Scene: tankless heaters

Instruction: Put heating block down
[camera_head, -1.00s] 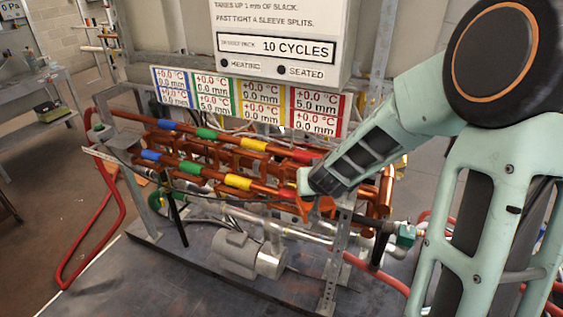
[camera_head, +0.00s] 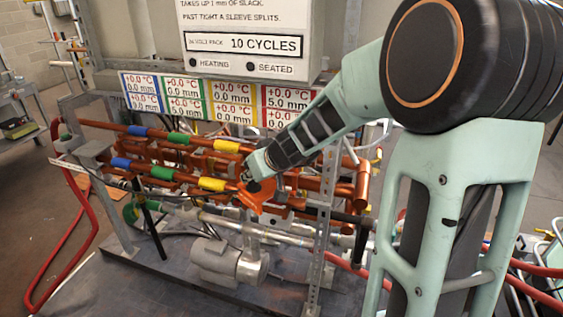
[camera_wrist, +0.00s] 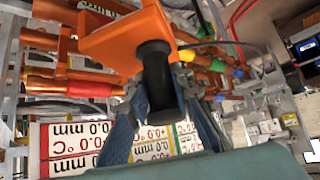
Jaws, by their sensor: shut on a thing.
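The heating block is an orange block (camera_wrist: 125,42) with a black handle (camera_wrist: 158,85). My gripper (camera_wrist: 162,78) is shut on the handle in the wrist view, one finger on each side. In the head view the orange block (camera_head: 258,198) hangs below my gripper (camera_head: 262,172), in front of the rack of copper pipes (camera_head: 185,160). It is just right of the yellow sleeve (camera_head: 212,184) on the lower front pipe. I cannot tell whether the block touches a pipe.
A panel of temperature and millimetre readouts (camera_head: 185,96) hangs behind the pipes under a white box (camera_head: 255,45). A grey motor (camera_head: 215,262) and silver pipes lie below. A metal upright (camera_head: 325,220) stands right of the block. A red hose (camera_head: 68,255) loops at left.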

